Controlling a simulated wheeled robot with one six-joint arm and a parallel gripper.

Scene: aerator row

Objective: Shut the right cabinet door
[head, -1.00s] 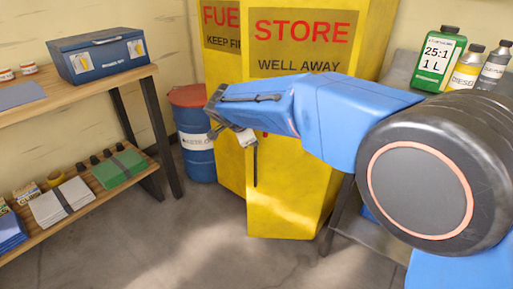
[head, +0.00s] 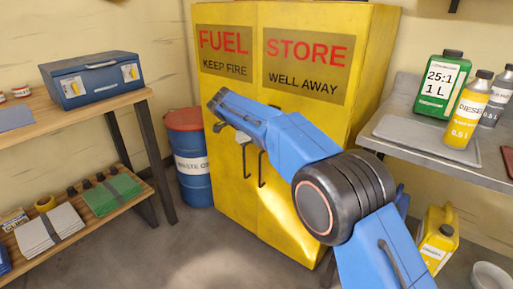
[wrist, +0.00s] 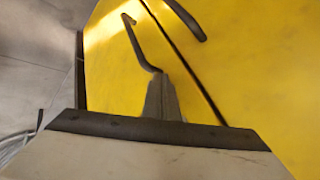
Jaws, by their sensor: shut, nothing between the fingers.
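The right cabinet door (head: 325,115) is yellow, with a red STORE label. It stands about level with the left door (head: 222,100), marked FUEL. A thin dark seam between them shows in the wrist view (wrist: 185,60); I cannot tell whether a small gap is left. Each door has a dark bar handle near the seam, the right one (head: 262,170) and the left one (head: 245,160). My gripper (head: 243,138) is shut and empty, in front of the doors near the handles. Its fingers (wrist: 160,95) overlap one handle's end in the wrist view; contact is unclear.
A blue drum (head: 195,165) with a red lid stands left of the cabinet. A grey table (head: 480,165) with bottles is at right, a yellow jerrycan (head: 438,240) beneath. Floor in front is clear.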

